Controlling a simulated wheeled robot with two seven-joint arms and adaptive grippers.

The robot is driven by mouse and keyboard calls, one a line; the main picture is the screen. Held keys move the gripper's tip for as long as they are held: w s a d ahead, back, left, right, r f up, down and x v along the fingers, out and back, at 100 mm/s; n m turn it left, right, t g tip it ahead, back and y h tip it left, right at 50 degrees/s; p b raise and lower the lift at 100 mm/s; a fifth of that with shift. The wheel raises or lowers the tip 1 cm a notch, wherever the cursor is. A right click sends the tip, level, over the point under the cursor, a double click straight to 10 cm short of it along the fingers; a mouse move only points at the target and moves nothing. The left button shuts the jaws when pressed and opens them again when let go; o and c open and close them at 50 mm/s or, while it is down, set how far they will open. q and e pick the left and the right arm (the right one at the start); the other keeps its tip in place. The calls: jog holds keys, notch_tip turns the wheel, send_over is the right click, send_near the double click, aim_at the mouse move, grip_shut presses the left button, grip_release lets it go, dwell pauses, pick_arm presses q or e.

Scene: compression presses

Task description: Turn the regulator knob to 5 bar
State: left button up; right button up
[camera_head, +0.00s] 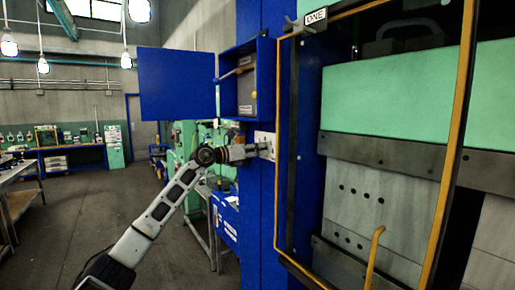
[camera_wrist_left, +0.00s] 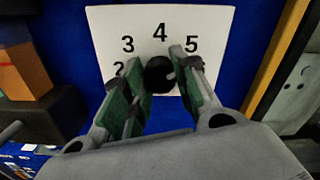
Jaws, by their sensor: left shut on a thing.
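The black regulator knob (camera_wrist_left: 157,80) sits in the middle of a white dial plate (camera_wrist_left: 109,22) on a blue panel. The numbers 2, 3, 4 and 5 show around it, with 4 above the knob and 5 at its upper right. My left gripper (camera_wrist_left: 160,68) is shut on the knob, one green-padded finger on each side. A small light mark shows on the knob by the right finger; I cannot tell exactly which number it points to. In the head view, my left gripper (camera_head: 262,150) is at the white plate (camera_head: 266,138) on the blue column. My right gripper is out of view.
A blue box (camera_head: 239,80) with its door (camera_head: 177,84) open is above my left gripper. The press marked ONE, with a yellow-edged frame (camera_head: 283,150), stands close on the right. Open floor (camera_head: 80,205) lies at the left, beyond my arm.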

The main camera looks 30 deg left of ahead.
pick_arm(q)
jog(key=shift+n+p, duration=0.65)
jog(key=shift+n, duration=0.55)
jog(key=o, duration=1)
jog(key=shift+v, duration=5.95)
jog(key=shift+a+r, duration=0.1)
